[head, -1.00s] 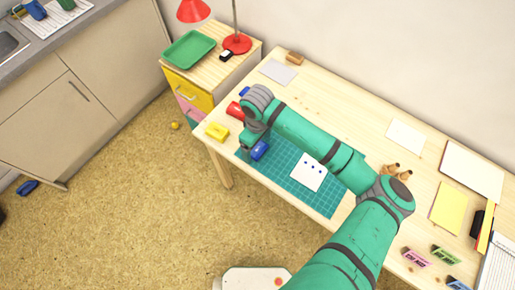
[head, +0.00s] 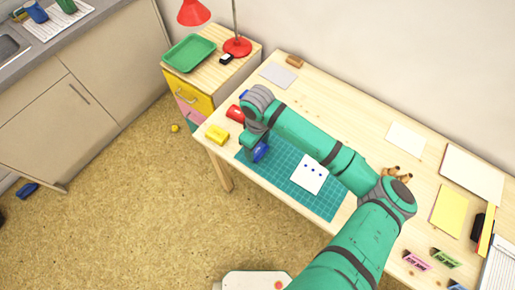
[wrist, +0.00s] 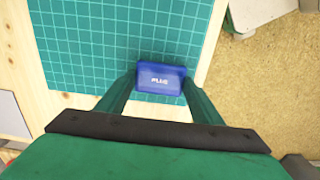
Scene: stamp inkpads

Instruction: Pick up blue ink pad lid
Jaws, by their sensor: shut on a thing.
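In the head view the blue lid (head: 261,152) shows beside the end of my arm, over the left part of the green cutting mat (head: 318,203), and looks tilted. My arm hides part of it there. The gap between lid and mat is hard to judge.
A yellow block (head: 216,134) and a red item (head: 235,113) lie left of my arm. A small blue item (head: 244,94) is partly hidden behind it. A white card with blue dots (head: 310,174) lies on the mat. Several stamps and papers lie to the right.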

